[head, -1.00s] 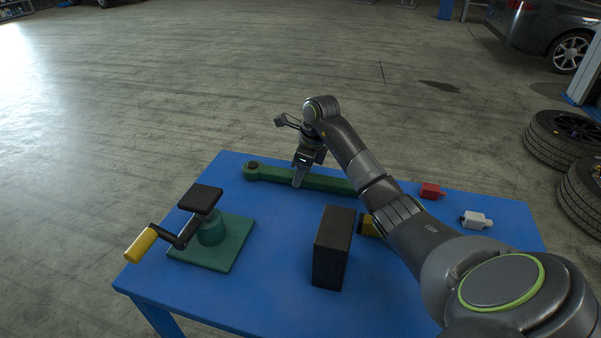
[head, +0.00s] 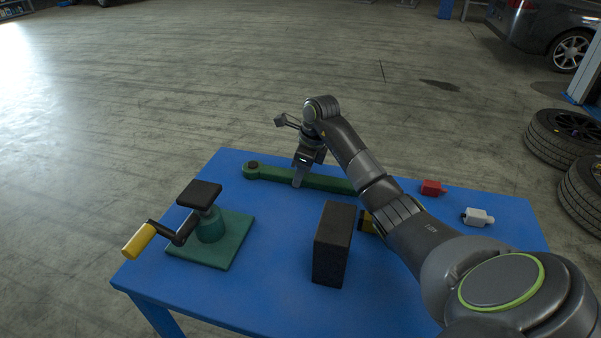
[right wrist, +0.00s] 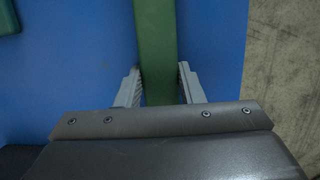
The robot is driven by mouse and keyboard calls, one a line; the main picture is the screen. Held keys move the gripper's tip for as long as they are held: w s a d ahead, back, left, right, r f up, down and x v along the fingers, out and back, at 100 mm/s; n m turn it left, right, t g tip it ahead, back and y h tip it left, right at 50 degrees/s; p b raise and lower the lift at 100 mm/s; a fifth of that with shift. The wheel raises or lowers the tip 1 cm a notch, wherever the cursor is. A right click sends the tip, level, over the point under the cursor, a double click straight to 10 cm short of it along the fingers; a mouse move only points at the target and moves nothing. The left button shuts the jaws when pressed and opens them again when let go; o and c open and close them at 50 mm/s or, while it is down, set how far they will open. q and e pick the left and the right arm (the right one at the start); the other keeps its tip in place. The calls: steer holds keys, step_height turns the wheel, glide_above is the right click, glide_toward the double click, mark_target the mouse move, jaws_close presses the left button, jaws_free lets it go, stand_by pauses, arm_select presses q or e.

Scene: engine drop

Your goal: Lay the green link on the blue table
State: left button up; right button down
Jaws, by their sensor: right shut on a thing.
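The green link (head: 320,183) is a long bar with a rounded, dark-centred left end, lying along the far side of the blue table (head: 270,270). Its right end is hidden behind my right arm. My right gripper (head: 298,184) points down and is shut on the link's middle part. In the right wrist view the link (right wrist: 156,50) runs between the two fingers (right wrist: 158,85), above blue tabletop. I cannot tell whether the link touches the table or is just above it. My left gripper is not in view.
A green jack (head: 210,230) with a yellow-handled crank stands at the table's left. A red part (head: 432,188) and a white part (head: 478,217) lie at the right.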

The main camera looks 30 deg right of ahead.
steer(key=c, duration=0.9)
jaws_free()
steer(key=shift+r, duration=0.1)
steer(key=v, duration=0.9)
steer(key=shift+d+b, duration=0.1)
steer(key=shift+b, duration=0.3)
steer(key=p+v, duration=0.8)
steer(key=shift+r, duration=0.15)
